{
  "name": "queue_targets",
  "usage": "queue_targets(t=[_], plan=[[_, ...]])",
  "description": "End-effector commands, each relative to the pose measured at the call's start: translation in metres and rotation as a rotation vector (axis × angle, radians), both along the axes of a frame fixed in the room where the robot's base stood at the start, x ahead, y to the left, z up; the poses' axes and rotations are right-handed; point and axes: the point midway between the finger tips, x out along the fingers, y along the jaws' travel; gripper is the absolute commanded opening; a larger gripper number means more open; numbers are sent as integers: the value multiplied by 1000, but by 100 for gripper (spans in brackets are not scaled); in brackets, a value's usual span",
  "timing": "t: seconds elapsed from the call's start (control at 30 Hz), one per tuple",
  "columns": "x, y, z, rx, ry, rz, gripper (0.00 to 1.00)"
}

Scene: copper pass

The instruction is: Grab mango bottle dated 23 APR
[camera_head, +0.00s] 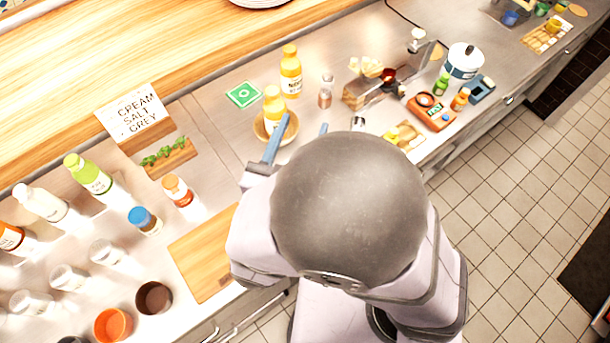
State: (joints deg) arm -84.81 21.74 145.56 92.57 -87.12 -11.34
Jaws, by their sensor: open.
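Two yellow bottles with yellow caps stand on the steel counter past my arm. The farther yellow bottle (291,72) is upright and has a white label with dark print too small to read. The nearer yellow bottle (273,103) stands in or on a round wooden bowl (261,131). No date can be read on either, so I cannot tell which is dated 23 APR. My gripper (299,138) is open, with blue fingers apart. Its left finger overlaps the bowl in the picture; contact cannot be told. My arm hides the counter below.
A green square card (243,95) and a small shaker (326,91) flank the bottles. A sign (136,114) and herb box (169,157) are left. Several other bottles and glasses crowd the lower left, beside a cutting board (203,254). A white pot (464,62) stands right.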

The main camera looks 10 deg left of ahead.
Motion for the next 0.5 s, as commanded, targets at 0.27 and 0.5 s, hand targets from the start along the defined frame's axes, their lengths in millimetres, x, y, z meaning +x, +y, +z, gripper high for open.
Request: queue_targets(t=[0.27,0.5], plan=[[-10,-5,-29,-42,-57,-17,49],[-10,-5,-67,-37,-56,-18,49]])
